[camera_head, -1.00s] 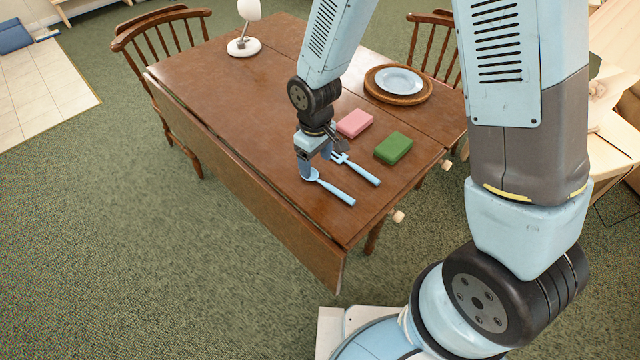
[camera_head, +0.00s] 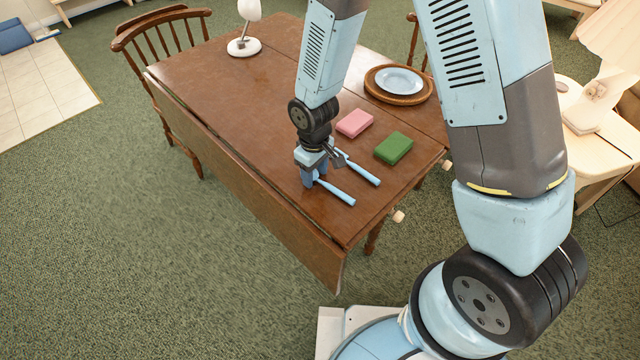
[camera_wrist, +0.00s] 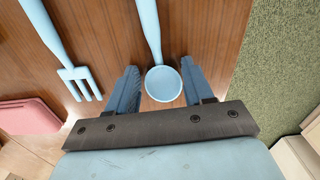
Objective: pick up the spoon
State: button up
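The light-blue spoon (camera_wrist: 163,84) lies on the brown wooden table (camera_head: 215,90). In the wrist view its bowl is between the two fingers of my gripper (camera_wrist: 158,82), with a gap on each side. Its handle runs away past the fingertips. In the head view the spoon handle (camera_head: 336,192) shows, while the bowl is hidden by my gripper (camera_head: 313,178). My gripper is open, low at the tabletop. A light-blue fork (camera_wrist: 72,72) lies beside the spoon, to its left in the wrist view; its handle also shows in the head view (camera_head: 362,173).
A pink block (camera_head: 354,123) and a green block (camera_head: 394,148) lie near the fork. A blue plate (camera_head: 398,80) on a round wooden board stands farther back. A white lamp (camera_head: 244,45) is at the far end. The table's left half is clear.

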jog(key=c, duration=0.7)
